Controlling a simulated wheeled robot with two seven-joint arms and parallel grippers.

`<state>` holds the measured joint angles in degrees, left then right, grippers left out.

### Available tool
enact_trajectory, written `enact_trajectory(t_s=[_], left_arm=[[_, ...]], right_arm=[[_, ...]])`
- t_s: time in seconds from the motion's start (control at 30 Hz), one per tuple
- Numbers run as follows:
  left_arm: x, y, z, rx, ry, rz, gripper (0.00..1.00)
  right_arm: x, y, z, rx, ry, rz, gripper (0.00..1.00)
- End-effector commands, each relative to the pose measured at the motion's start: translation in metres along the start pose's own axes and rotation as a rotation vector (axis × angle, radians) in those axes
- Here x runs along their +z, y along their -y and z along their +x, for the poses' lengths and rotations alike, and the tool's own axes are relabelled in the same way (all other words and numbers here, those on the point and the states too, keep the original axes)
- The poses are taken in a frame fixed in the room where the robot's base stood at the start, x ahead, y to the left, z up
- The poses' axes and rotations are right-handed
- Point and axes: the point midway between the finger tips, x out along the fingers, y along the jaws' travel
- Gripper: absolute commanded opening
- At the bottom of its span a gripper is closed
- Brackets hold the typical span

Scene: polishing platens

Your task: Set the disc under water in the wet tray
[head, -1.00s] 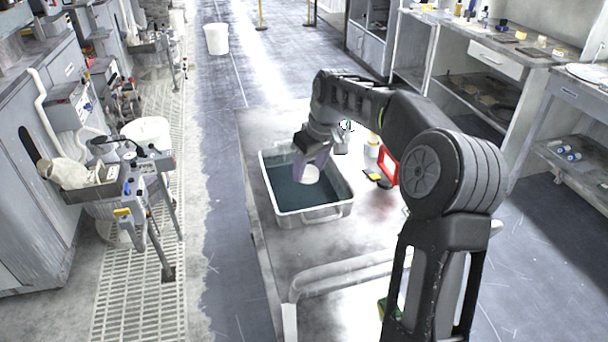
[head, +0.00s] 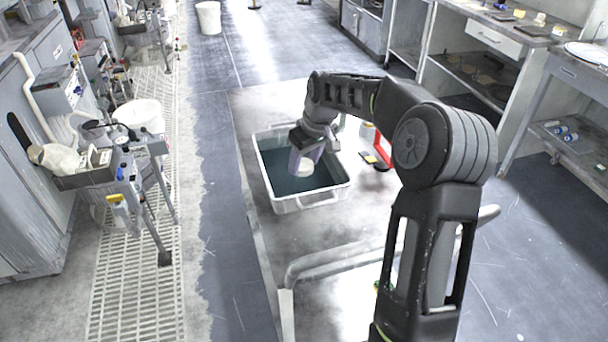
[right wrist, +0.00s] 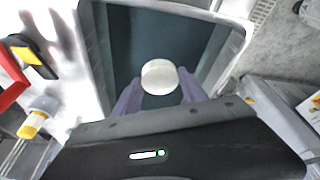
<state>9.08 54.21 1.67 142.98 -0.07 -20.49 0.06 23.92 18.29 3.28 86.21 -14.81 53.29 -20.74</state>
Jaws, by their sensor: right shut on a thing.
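The disc (head: 305,166) is small, round and pale. My right gripper (head: 302,162) is shut on it over the wet tray (head: 322,201), a white-rimmed tub of dark blue-green water on the bench. In the right wrist view the disc (right wrist: 159,77) sits between the two purple fingers of my right gripper (right wrist: 158,92), with the tray wall (right wrist: 90,50) around it. I cannot tell whether the disc touches the water. My left gripper is not in view.
A red-framed item (head: 383,150) and a yellow-and-black item (head: 368,157) stand right of the tray. A bench rail (head: 350,257) runs in front. A white bucket (head: 208,17) stands on the floor behind. Bare bench lies in front of the tray.

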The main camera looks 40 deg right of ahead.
Motion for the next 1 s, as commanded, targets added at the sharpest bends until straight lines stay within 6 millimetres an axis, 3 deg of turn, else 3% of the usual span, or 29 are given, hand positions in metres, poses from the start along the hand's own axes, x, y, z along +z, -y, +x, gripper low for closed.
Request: enact_trajectory(t_s=[0.27, 0.6, 0.97, 1.0], left_arm=[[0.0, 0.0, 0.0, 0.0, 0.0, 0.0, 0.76], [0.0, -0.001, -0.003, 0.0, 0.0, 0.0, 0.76], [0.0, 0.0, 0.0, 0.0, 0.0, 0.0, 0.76], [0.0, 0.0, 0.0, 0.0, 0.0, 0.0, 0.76]], right_arm=[[0.001, 0.0, 0.004, 0.0, 0.001, 0.0, 0.05], [0.014, 0.0, 0.046, 0.0, 0.0, 0.0, 0.05], [0.015, 0.0, 0.05, 0.0, -0.001, 0.0, 0.05], [0.015, 0.0, 0.051, 0.0, 0.0, 0.0, 0.51]])
